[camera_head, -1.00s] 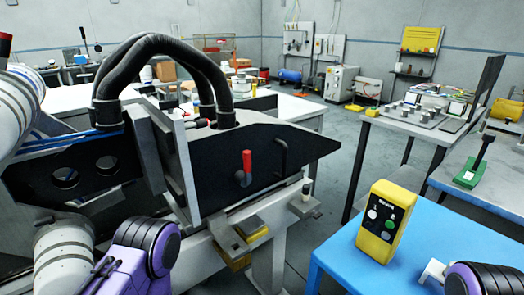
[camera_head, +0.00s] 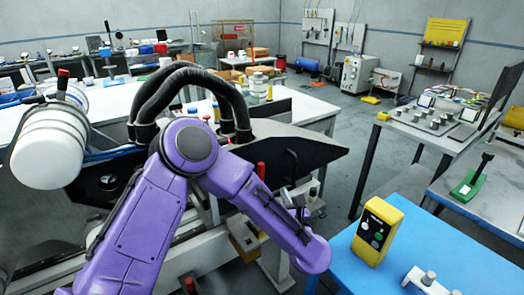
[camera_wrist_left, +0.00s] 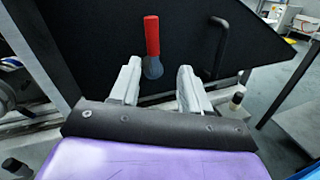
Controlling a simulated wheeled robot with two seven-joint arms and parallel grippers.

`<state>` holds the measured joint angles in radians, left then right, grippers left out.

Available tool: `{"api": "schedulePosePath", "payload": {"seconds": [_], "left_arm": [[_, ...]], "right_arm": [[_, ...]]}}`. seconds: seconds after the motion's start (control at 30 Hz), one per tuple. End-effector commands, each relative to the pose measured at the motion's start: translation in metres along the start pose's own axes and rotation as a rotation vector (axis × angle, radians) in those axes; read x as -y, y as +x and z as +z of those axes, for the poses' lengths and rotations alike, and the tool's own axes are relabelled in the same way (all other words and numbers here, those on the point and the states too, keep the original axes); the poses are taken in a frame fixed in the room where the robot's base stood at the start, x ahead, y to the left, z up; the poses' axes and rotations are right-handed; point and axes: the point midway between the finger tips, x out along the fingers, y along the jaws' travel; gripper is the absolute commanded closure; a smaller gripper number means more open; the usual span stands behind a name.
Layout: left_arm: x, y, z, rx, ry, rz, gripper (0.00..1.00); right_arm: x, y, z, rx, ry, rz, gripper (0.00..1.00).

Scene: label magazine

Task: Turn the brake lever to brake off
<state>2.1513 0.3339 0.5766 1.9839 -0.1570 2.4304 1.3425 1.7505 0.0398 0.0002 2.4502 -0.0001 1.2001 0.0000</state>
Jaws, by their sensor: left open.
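The brake lever (camera_wrist_left: 152,46) has a red grip and a dark round hub, and stands upright on a black side plate (camera_wrist_left: 90,50). In the head view only the red top of the lever (camera_head: 261,171) shows above my purple left arm. My left gripper (camera_wrist_left: 160,66) is open in the left wrist view, with its two grey fingers pointing at the plate. The lever's hub appears between the fingertips, and neither finger is seen closed on it. In the head view the left fingers are hidden or too unclear to make out. My right gripper is out of view.
A black bent handle (camera_wrist_left: 219,45) is on the plate right of the lever. Thick black hoses (camera_head: 205,80) arch over the machine. A yellow button box (camera_head: 376,232) and a white bracket (camera_head: 425,282) are on the blue table (camera_head: 350,275) at right.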

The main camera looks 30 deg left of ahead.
Motion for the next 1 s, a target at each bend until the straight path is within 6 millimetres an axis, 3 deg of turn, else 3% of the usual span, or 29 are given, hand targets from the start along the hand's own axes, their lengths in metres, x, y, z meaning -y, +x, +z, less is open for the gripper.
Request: {"api": "schedulePosePath", "payload": {"seconds": [0.03,0.1,0.6,0.97,1.0], "left_arm": [[-0.006,0.003,0.022,-0.005,-0.122,0.048,0.54],[-0.011,0.008,0.032,-0.007,-0.219,0.085,0.54],[-0.019,0.101,0.029,-0.008,-0.231,0.09,0.54],[-0.019,0.11,0.026,-0.006,-0.229,0.087,0.54],[-0.019,0.11,0.026,-0.006,-0.229,0.087,0.67]], "right_arm": [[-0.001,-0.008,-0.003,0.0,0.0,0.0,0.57],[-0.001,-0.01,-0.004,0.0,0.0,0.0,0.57],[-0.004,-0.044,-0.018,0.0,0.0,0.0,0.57],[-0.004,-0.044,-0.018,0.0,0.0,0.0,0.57],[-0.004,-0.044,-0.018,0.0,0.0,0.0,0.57]]}}
